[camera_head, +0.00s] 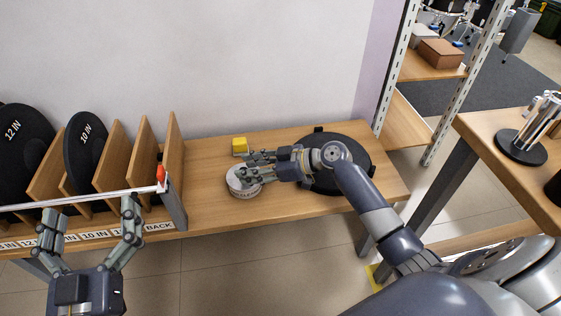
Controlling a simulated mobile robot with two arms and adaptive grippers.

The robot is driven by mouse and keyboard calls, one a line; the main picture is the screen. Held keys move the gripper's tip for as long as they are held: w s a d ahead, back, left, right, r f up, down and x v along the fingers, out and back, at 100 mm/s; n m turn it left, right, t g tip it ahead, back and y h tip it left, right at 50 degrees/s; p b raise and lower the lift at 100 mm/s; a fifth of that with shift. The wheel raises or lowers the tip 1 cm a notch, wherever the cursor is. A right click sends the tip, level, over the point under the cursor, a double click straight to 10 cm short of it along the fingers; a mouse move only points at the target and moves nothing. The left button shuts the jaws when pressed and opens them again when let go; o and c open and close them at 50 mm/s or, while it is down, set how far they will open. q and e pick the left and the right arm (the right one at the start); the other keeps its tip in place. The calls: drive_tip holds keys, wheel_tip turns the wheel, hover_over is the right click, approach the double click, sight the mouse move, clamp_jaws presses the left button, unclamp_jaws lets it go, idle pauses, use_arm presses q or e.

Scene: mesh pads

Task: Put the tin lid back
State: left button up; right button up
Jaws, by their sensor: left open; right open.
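A low round pale tin (240,188) with dark lettering around its side stands on the wooden bench top. My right gripper (247,165) reaches in from the right, its fingers open at the tin's upper edge and over part of its top. I cannot tell whether the fingers touch the tin. A separate lid cannot be made out; the tin's top is partly hidden by the fingers. My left gripper (90,215) is open and empty at the lower left, in front of the rack and away from the tin.
A yellow block (239,145) lies behind the tin. A black round pad (352,165) lies on the bench (205,205), partly under my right arm. At left, a rack with wooden dividers (173,145) holds black discs (85,150). Bare bench lies between rack and tin.

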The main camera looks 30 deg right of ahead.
drive_tip(key=shift+p+v, duration=0.35)
drive_tip(key=shift+v, duration=0.65)
drive_tip(key=p+v, duration=0.1)
drive_tip(key=v, duration=0.9)
drive_tip(key=s+a+f+h, duration=0.1)
drive_tip(key=a, duration=0.1)
drive_tip(key=s+a+f+m, duration=0.1)
drive_tip(key=a+f, duration=0.1)
drive_tip(key=s+a+f+h, duration=0.1)
drive_tip(key=a+f, duration=0.1)
drive_tip(key=shift+s+a+f+m+h, duration=0.2)
drive_tip(key=shift+a+f+m+h, duration=0.1)
drive_tip(key=shift+m, duration=0.1)
use_arm(q)
wheel_tip(320, 180, down, 10)
drive_tip(key=a+g+y, duration=0.1)
drive_tip(key=g+y, duration=0.1)
drive_tip(key=g, duration=0.3)
drive_tip(key=shift+s+a+g, duration=0.25)
drive_tip(key=shift+s+g, duration=0.1)
drive_tip(key=shift+g, duration=0.05)
use_arm(e)
drive_tip(key=s+a+r+m+t+h, duration=0.2)
drive_tip(key=a+r+m+t, duration=0.1)
drive_tip(key=r, duration=0.2)
drive_tip(key=s+a+r+m+t+h, duration=0.2)
drive_tip(key=s+a+r+t, duration=0.1)
drive_tip(key=r, duration=0.3)
drive_tip(key=shift+s+m+h, duration=0.35)
drive_tip(key=shift+m+h, duration=0.05)
